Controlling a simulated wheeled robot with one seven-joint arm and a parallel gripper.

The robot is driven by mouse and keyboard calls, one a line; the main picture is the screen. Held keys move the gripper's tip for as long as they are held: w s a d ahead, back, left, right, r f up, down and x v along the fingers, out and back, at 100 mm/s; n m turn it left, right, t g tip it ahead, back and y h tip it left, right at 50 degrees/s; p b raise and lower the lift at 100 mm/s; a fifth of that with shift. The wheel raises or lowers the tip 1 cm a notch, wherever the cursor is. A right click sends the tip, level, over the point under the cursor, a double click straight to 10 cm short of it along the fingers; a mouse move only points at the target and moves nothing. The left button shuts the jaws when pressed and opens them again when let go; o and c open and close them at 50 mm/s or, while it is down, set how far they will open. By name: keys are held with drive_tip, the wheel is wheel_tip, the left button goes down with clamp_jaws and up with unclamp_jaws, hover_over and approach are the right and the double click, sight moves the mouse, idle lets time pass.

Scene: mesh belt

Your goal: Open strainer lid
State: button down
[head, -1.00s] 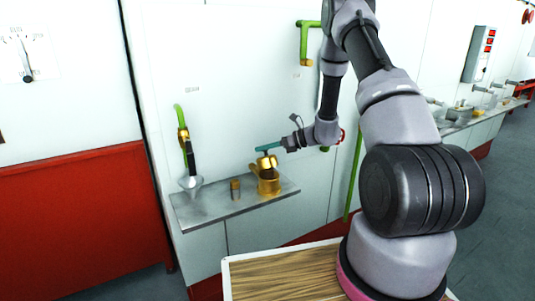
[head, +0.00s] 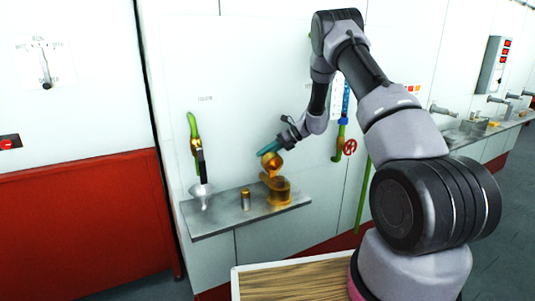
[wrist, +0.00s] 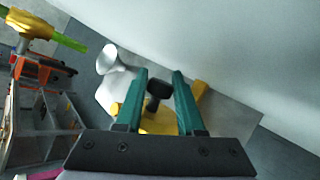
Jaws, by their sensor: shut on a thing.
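The gold strainer (head: 279,192) stands on the right part of a grey metal shelf against the white wall. Its gold lid (head: 271,161) is raised and tilted above the body, with an orange-gold part showing between them. I cannot tell whether the lid still touches the body. My gripper (head: 268,147), with teal fingers, is at the top of the lid. In the wrist view, the fingers stand on either side of a dark knob (wrist: 157,90), with yellow lid surface behind it. The fingers and the gripper's base partly hide the strainer there.
A red valve wheel (head: 350,147) is on the wall to the right.

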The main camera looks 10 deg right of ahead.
drive_tip(key=shift+w+f, duration=0.4)
drive_tip(key=shift+f, duration=0.15)
drive_tip(key=c, duration=0.5)
unclamp_jaws()
drive_tip(key=v, duration=1)
drive_tip(key=shift+d+r, duration=0.25)
drive_tip(key=shift+r, duration=0.05)
